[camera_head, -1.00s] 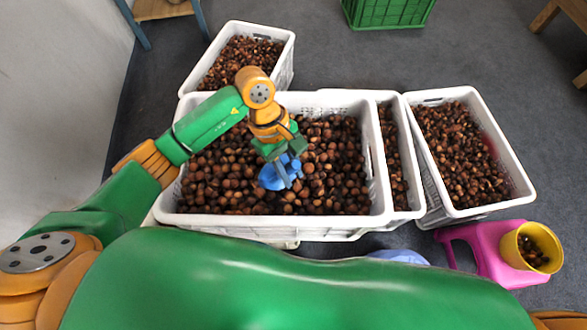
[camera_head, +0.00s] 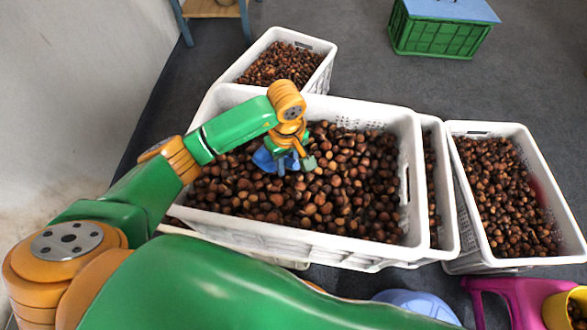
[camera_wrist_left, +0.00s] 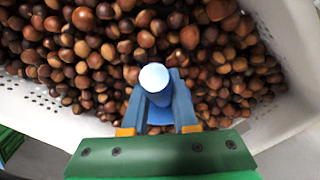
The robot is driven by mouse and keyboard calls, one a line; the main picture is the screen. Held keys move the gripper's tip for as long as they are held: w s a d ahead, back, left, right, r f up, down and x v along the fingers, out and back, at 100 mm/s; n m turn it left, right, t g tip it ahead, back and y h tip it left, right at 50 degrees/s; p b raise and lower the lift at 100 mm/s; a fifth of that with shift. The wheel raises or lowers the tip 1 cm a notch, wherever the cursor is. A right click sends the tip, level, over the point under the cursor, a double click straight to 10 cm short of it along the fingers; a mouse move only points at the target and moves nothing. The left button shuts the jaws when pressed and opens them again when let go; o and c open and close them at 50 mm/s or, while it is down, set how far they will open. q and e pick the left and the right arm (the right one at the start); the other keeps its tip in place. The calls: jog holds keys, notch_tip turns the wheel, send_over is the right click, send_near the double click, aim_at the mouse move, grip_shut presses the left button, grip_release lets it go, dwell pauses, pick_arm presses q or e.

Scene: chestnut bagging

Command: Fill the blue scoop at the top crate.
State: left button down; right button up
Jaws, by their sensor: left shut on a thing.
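The blue scoop (camera_head: 272,160) is at the left part of the large white top crate (camera_head: 412,205), low over the chestnuts (camera_head: 335,185). My left gripper (camera_head: 290,160) is shut on the scoop's handle, which also shows end-on in the left wrist view (camera_wrist_left: 154,78) between the two blue-grey fingers (camera_wrist_left: 158,110). The scoop's bowl is mostly hidden behind the gripper and handle, so I cannot tell whether it holds chestnuts. The crate is well filled with brown chestnuts, which also show in the left wrist view (camera_wrist_left: 215,60). My right gripper is not in view.
Other white crates of chestnuts stand behind (camera_head: 325,65) and to the right (camera_head: 560,215). A green crate with a blue top (camera_head: 440,38) is at the back. A pink stool (camera_head: 520,298) with a yellow container (camera_head: 565,308) is at lower right. A wall (camera_head: 70,90) rises at left.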

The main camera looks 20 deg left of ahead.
aim_at(297, 169)
pick_arm(q)
jog(key=d+r+t+y+p, duration=0.1)
jog(key=y, duration=0.1)
jog(key=s+d+r+t+y+p, duration=0.1)
jog(key=t+y, duration=0.1)
jog(key=s+d+r+t+y+p, duration=0.1)
jog(key=y+p, duration=0.1)
jog(key=shift+s+d+t, duration=0.1)
jog(key=shift+s+t, duration=0.05)
jog(key=shift+t, duration=0.25)
jog(key=shift+s+d+t+y+p, duration=0.2)
jog(key=shift+d+t+y+p, duration=0.15)
jog(key=shift+p, duration=0.3)
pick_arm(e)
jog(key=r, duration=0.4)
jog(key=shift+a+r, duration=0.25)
pick_arm(q)
jog(key=shift+a, duration=0.15)
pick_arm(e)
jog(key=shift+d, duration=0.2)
